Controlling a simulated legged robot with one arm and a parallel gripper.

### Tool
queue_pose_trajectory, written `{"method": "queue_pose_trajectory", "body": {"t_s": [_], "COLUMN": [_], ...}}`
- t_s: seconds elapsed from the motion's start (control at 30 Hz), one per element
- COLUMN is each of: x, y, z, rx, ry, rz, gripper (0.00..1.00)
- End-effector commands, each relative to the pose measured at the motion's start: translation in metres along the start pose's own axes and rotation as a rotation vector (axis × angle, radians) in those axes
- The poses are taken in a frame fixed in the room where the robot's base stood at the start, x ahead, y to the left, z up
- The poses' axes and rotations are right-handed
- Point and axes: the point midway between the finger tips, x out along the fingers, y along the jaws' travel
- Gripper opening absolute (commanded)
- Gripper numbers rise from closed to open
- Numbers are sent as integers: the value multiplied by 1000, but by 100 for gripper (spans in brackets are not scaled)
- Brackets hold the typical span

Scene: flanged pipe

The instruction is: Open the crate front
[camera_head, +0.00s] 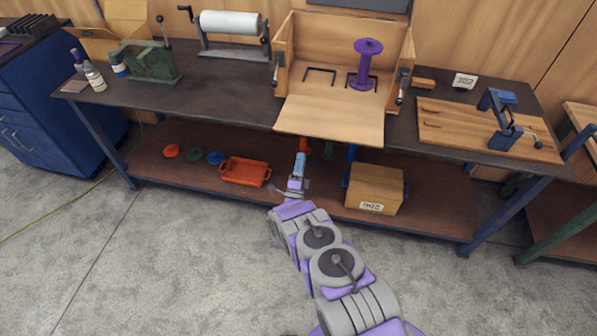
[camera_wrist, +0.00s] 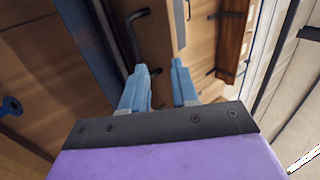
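The wooden crate (camera_head: 284,45) stands open-topped at the back of the workbench. Its front panel (camera_head: 330,118) is folded down, lying forward over the bench's front edge. A purple flanged pipe (camera_head: 366,68) stands upright inside, by one of two black brackets (camera_head: 320,75). Black-handled latches (camera_head: 402,88) show on both side walls. My gripper (camera_head: 299,160) is in front of and below the lowered panel's edge in the head view. In the wrist view my gripper (camera_wrist: 160,66) has its two blue fingers apart with nothing between them; wooden surfaces lie beyond.
The dark workbench (camera_head: 225,85) also carries a green fixture (camera_head: 150,62), a white roll (camera_head: 230,22) and a wooden board (camera_head: 470,125) with a blue clamp. The lower shelf holds an orange tray (camera_head: 246,172) and a cardboard box (camera_head: 375,188). The floor in front is clear.

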Motion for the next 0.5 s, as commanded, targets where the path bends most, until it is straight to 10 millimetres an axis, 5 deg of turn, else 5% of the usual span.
{"method": "queue_pose_trajectory", "body": {"t_s": [0.5], "x": [-34], "y": [-2], "z": [1], "rx": [0], "ry": [-2], "rz": [-7], "gripper": [29]}}
